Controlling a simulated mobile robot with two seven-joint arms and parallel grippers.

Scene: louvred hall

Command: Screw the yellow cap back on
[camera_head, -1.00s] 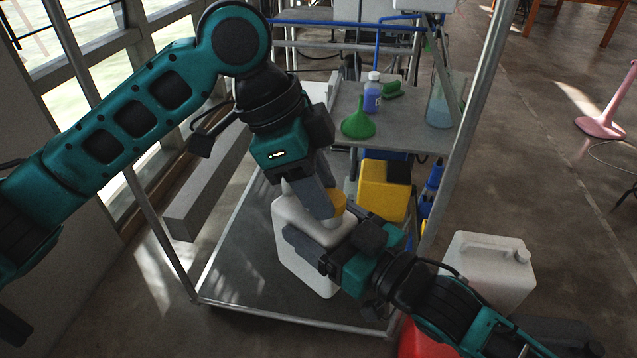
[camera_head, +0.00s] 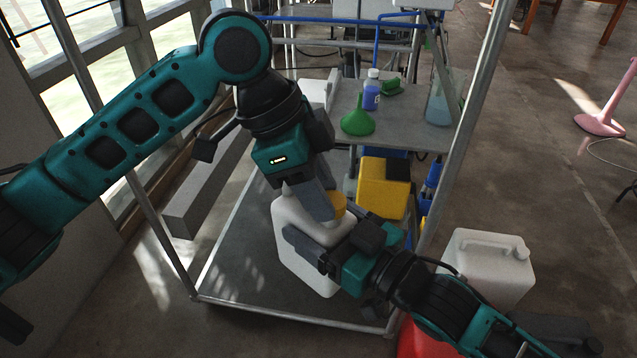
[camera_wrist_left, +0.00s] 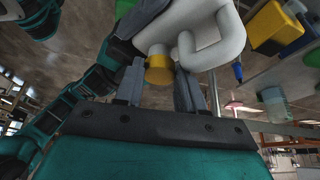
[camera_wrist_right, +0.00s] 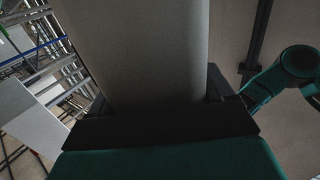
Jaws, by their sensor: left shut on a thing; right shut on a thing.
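The yellow cap (camera_head: 340,205) is at the top of the white jug (camera_head: 312,273). My left gripper (camera_head: 330,209) comes down from above, shut on the cap. In the left wrist view the yellow cap (camera_wrist_left: 159,70) sits between the fingers, lined up with the jug's neck beside its handle. Whether the thread is engaged cannot be seen. My right gripper (camera_head: 328,243) is shut on the upper part of the jug from the right. In the right wrist view the pale jug wall (camera_wrist_right: 140,55) fills the space between the fingers. The jug stands upright on the grey platform.
A grey shelf (camera_head: 405,132) behind holds a green funnel (camera_head: 358,123), a blue bottle (camera_head: 372,97), a green brush (camera_head: 392,88) and a flask (camera_head: 440,105). A yellow container (camera_head: 382,190) stands behind the jug. Another white jug (camera_head: 490,265) and a red object (camera_head: 425,342) are at right.

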